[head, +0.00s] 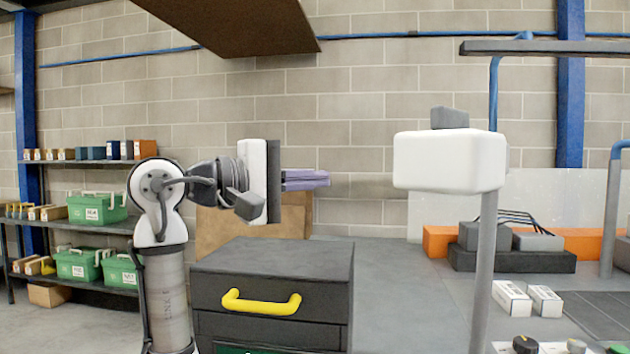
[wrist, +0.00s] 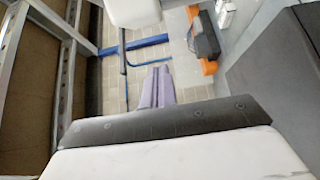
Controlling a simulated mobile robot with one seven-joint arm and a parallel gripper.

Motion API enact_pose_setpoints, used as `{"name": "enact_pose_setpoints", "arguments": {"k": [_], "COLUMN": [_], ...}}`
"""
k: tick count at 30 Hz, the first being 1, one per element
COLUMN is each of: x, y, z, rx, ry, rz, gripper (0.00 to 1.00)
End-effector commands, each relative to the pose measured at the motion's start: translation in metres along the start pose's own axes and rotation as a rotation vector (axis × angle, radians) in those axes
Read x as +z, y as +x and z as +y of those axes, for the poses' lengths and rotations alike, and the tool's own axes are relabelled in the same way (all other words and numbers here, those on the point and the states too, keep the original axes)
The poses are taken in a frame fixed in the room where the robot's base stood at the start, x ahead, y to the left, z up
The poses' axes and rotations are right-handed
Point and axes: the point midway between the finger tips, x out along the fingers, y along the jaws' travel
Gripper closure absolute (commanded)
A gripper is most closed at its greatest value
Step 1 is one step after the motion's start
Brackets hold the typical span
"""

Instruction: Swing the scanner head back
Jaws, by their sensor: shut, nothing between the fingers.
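The scanner head (head: 448,162) is a white rounded box on a grey upright post (head: 484,270), right of centre in the head view. A small grey block (head: 449,118) sits on its top. Part of a white box, which looks like the scanner head, shows at the top of the wrist view (wrist: 132,10). My gripper (head: 328,178) points right, toward the scanner head, with a clear gap between them. Its purple fingers are together and empty; they also show in the wrist view (wrist: 160,72).
A dark drawer cabinet (head: 270,258) with a yellow handle stands below my gripper. Shelves with green bins (head: 97,207) are at the left. A bench at the right holds white boxes (head: 512,299) and grey blocks. An overhead panel (head: 240,28) hangs above the arm.

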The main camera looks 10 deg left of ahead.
Motion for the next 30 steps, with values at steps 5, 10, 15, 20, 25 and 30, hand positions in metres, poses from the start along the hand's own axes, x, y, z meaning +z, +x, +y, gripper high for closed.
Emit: {"name": "enact_pose_setpoints", "arguments": {"k": [5, 10, 15, 20, 25, 30], "x": [0.0, 0.0, 0.026, 0.037, 0.039, 0.039], "y": [0.041, 0.075, 0.078, 0.081, 0.081, 0.081], "z": [0.002, 0.002, 0.001, 0.0, 0.0, 0.0], "rx": [-0.001, 0.0, 0.002, 0.001, 0.001, 0.002], "ry": [0.001, 0.001, 0.005, 0.003, 0.001, 0.002], "rz": [-0.001, 0.0, 0.002, 0.002, 0.002, 0.002], "gripper": [1.0, 1.0, 1.0, 1.0, 1.0, 1.0]}}
